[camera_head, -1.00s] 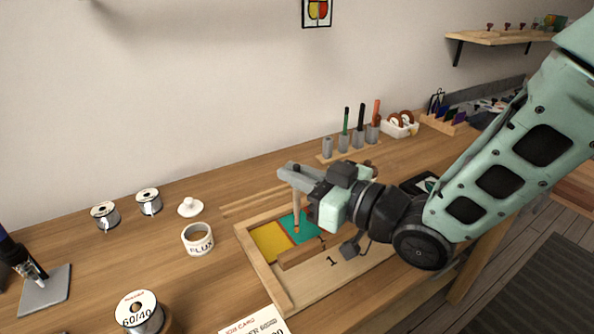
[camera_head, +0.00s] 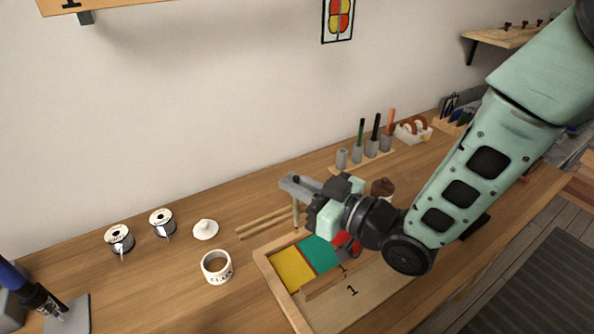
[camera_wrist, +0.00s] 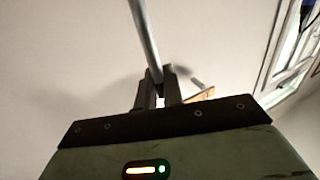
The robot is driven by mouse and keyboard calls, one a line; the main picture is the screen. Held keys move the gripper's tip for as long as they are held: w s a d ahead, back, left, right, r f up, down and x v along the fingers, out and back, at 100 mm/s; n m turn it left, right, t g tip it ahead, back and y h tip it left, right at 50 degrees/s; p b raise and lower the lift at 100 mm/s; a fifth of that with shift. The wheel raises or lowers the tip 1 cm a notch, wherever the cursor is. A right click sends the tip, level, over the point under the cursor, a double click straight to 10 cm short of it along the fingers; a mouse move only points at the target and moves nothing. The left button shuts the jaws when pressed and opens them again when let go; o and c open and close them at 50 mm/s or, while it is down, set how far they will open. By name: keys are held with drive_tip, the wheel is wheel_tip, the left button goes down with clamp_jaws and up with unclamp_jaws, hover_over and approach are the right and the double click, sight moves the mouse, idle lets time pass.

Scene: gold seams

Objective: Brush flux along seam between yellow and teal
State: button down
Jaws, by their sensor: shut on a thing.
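My gripper (camera_head: 297,188) is shut on a thin brush (camera_head: 296,212), which hangs roughly upright. In the wrist view, its fingers (camera_wrist: 158,92) close around the grey handle (camera_wrist: 145,38). The yellow pane (camera_head: 291,268) and the teal pane (camera_head: 319,253) lie side by side in a wooden tray (camera_head: 268,276). A thin seam (camera_head: 306,261) runs between them. The brush's lower end shows near the tray's far rim, behind the teal pane; its height above it is unclear. The open white flux pot (camera_head: 216,268) stands left of the tray.
A red pane (camera_head: 346,243) lies right of the teal, partly hidden by my gripper. A wooden bar (camera_head: 322,285) lies before the panes. The pot's lid (camera_head: 205,229), solder spools (camera_head: 162,222) and wooden strips (camera_head: 265,222) lie behind. A tool rack (camera_head: 365,158) stands further back.

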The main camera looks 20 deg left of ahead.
drive_tip(key=shift+f+b, duration=1.15)
drive_tip(key=shift+f, duration=1.05)
drive_tip(key=s+d+b, duration=0.1)
drive_tip(key=s+d, duration=0.4)
drive_tip(key=d, duration=0.1)
drive_tip(key=shift+s+d+r+b, duration=0.2)
drive_tip(key=shift+s+r+b, duration=0.05)
drive_tip(key=shift+b, duration=0.15)
drive_tip(key=shift+f+b, duration=0.4)
drive_tip(key=shift+b, duration=0.4)
idle(0.9)
drive_tip(key=shift+w+a, duration=0.1)
